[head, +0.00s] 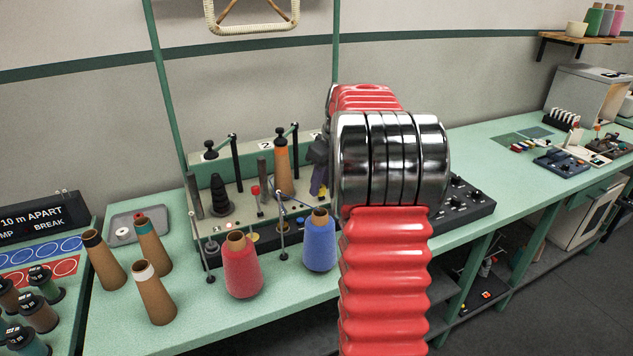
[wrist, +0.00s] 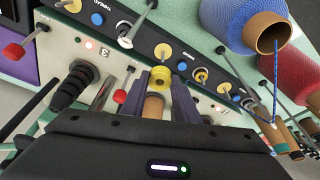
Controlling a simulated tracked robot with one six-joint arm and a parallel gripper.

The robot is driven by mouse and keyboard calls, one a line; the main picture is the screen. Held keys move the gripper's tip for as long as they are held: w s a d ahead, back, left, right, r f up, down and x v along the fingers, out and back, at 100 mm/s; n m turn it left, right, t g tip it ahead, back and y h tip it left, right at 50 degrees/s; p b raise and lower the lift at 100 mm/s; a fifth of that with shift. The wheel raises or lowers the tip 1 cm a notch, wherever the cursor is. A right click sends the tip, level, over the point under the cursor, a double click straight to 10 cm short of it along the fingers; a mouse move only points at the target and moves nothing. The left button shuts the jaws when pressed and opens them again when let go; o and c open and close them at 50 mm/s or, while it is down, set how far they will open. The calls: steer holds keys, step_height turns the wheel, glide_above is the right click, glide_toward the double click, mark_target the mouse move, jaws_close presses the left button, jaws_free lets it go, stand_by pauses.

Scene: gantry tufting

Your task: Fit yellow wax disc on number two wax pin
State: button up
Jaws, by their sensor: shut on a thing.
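My gripper (wrist: 160,88) is shut on a small yellow wax disc (wrist: 160,77) with a hole in its middle, held at the fingertips above the machine panel. A brown cylinder (wrist: 155,107) shows between the fingers. I cannot tell which pin is number two.
A red cone (head: 241,266) and a blue cone (head: 319,241) stand before the panel. An orange cone (head: 283,165) and a black stepped holder (head: 218,195) rise behind. Thin guide posts (head: 282,225) stand close by. Brown cones (head: 153,294) stand at left.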

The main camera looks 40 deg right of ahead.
steer(key=shift+w+a+f, duration=0.1)
steer(key=shift+a+f, duration=0.05)
steer(key=shift+f, duration=0.05)
steer(key=shift+f, duration=3.65)
steer(key=shift+f, duration=0.8)
steer(key=o, duration=1.1)
steer(key=v, duration=1.3)
steer(key=shift+r, duration=0.35)
